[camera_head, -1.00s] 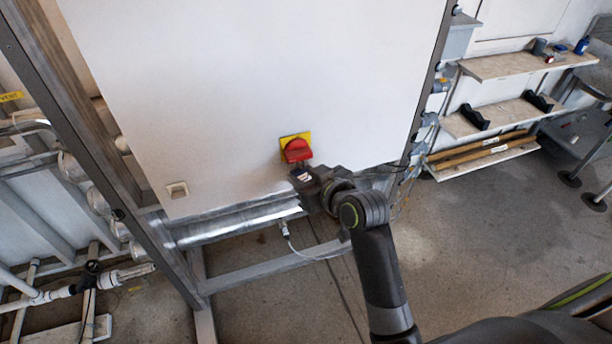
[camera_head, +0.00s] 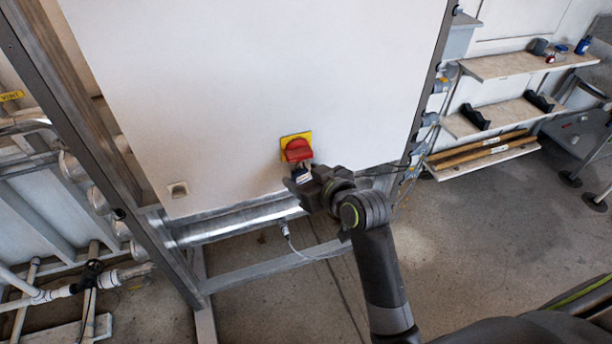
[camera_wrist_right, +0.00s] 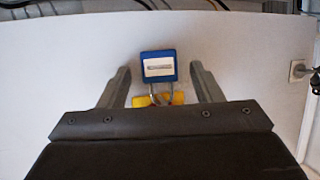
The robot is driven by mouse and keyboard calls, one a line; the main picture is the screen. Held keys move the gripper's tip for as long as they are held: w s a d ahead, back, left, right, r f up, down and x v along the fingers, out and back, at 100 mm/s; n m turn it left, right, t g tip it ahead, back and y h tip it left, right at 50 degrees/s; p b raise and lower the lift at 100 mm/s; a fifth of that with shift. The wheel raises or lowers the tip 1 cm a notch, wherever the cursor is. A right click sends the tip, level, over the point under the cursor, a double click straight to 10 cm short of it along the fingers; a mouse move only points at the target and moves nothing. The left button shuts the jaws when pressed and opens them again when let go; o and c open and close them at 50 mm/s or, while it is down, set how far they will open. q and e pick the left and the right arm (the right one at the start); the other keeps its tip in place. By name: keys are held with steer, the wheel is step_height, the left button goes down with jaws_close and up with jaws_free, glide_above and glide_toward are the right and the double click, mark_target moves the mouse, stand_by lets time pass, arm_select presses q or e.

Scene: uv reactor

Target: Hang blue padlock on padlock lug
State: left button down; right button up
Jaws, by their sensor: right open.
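The blue padlock (camera_wrist_right: 158,66) has a white label and a metal shackle, which runs to the yellow plate (camera_wrist_right: 172,99) in the right wrist view. In the head view the padlock (camera_head: 300,175) shows small, just below the red switch handle (camera_head: 298,150) on its yellow plate. It appears to hang there by its shackle. The lug itself is too small or hidden to make out. My right gripper (camera_head: 301,184) is open, with its fingers (camera_wrist_right: 160,72) apart on either side of the padlock and a visible gap on both sides. My left gripper is not in view.
The switch sits on a large white cabinet panel (camera_head: 240,90) in a grey metal frame. A small square fitting (camera_head: 178,190) is at the panel's lower left. A silver pipe (camera_head: 225,222) runs below the panel. Shelves (camera_head: 520,65) stand at the right.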

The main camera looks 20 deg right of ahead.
steer(key=shift+s, duration=0.1)
steer(key=p+v, duration=0.6)
steer(key=v, duration=1.1)
steer(key=shift+s, duration=0.2)
